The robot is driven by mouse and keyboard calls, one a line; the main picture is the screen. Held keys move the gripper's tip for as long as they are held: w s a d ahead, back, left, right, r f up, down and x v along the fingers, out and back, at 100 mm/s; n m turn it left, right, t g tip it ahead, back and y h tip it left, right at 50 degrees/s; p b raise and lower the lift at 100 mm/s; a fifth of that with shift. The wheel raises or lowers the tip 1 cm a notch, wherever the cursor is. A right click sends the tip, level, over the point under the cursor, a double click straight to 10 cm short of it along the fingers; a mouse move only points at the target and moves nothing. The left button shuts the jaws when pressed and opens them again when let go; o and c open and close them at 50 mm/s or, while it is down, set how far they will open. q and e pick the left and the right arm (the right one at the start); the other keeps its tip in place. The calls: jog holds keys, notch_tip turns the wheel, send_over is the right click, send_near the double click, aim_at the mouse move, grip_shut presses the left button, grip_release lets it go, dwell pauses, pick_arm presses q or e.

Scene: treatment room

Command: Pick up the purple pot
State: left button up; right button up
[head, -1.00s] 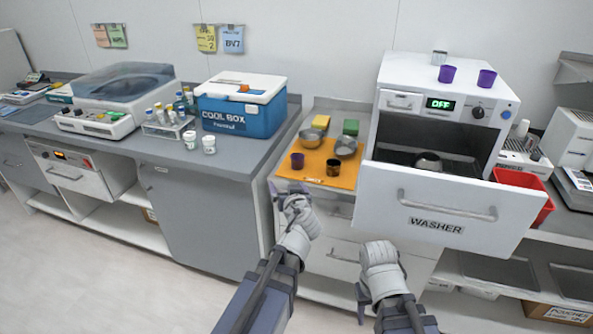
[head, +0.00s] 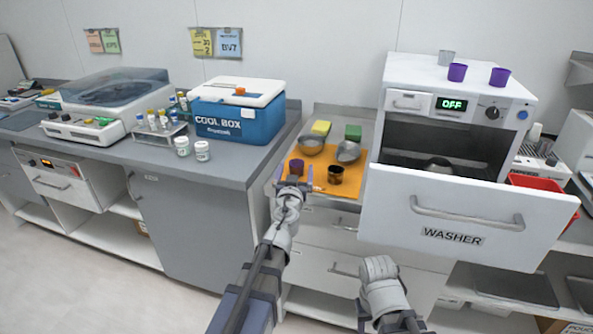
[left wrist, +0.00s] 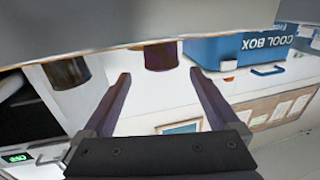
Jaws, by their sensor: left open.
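A dark purple pot (head: 297,166) stands upright on the orange mat (head: 345,190), near its left front. Two brighter purple pots, the left one (head: 457,72) and the right one (head: 500,77), stand on top of the washer. My left gripper (head: 295,184) is open and empty, just in front of the pot on the mat. In the left wrist view that pot (left wrist: 161,55) shows upside down beyond the gap between the open fingers, partly cut off by the mat edge. My right arm (head: 382,285) is low in front of the drawers; its jaws are not clear.
A dark brown pot (head: 336,175) stands right of the purple one. Metal bowls (head: 311,145) and sponges (head: 353,131) are behind. The washer's open door (head: 465,215) juts out to the right. A cool box (head: 238,120) stands on the left counter.

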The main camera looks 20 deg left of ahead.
aim_at(296, 162)
pick_arm(q)
jog(key=w, duration=0.3)
jog(key=w+a, duration=0.1)
jog(key=w, duration=0.1)
jog(key=shift+f+b, duration=0.3)
jog(key=c, duration=1.4)
jog(key=shift+r, duration=0.1)
notch_tip(296, 162, up, 10)
jog(key=p, duration=1)
jog(key=shift+r, duration=0.1)
